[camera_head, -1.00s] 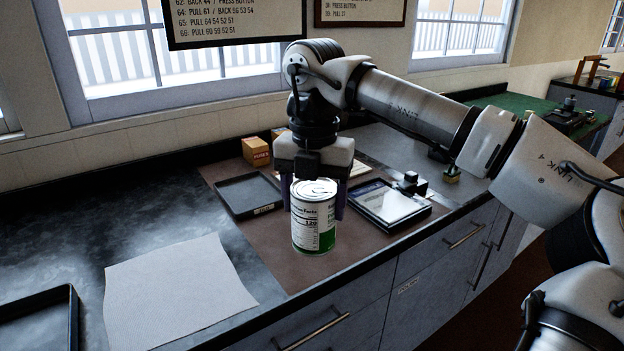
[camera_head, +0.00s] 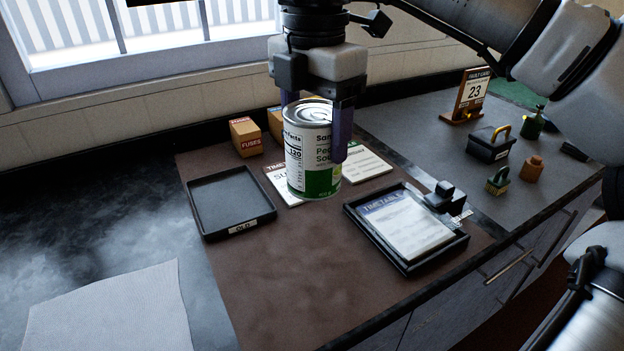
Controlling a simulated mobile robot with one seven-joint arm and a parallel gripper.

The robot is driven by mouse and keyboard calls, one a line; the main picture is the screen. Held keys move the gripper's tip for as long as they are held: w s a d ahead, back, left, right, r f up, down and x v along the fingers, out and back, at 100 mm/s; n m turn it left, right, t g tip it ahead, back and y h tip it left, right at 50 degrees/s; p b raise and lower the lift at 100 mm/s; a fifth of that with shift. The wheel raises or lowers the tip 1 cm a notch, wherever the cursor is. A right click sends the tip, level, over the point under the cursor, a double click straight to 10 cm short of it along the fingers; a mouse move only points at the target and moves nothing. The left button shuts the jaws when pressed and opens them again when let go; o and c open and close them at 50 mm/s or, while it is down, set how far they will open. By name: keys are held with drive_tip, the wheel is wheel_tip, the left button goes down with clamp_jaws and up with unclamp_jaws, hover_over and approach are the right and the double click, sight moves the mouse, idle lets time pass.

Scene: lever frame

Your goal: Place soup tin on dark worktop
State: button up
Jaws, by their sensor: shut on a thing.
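The soup tin (camera_head: 309,160) is white and green with a silver lid and stands upright in my gripper (camera_head: 318,125). The gripper points down and its dark fingers are shut on the tin's upper part. The tin appears over the brown mat, in front of some papers; I cannot tell for certain whether its base is clear of the surface. The dark worktop (camera_head: 95,225) is the glossy black stretch at the left, with much bare surface. The tin and gripper are to the right of it.
A tray marked OLD (camera_head: 232,203) lies left of the tin, and a timetable tray (camera_head: 405,228) lies right. Boxes of fuses (camera_head: 246,137) stand behind. A pale sheet (camera_head: 110,312) covers the worktop's front left. The grey section (camera_head: 440,125) holds a calendar and small items.

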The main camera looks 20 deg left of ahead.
sight(314, 178)
drive_tip(key=shift+w+f, duration=0.1)
drive_tip(key=shift+f, duration=0.1)
wheel_tip(314, 178, down, 19)
drive_tip(key=shift+f+p, duration=0.15)
drive_tip(key=shift+p, duration=0.55)
drive_tip(key=shift+f, duration=0.15)
drive_tip(key=o, duration=1.3)
wheel_tip(314, 178, up, 12)
drive_tip(key=shift+r+b, duration=0.15)
drive_tip(key=shift+b, duration=0.45)
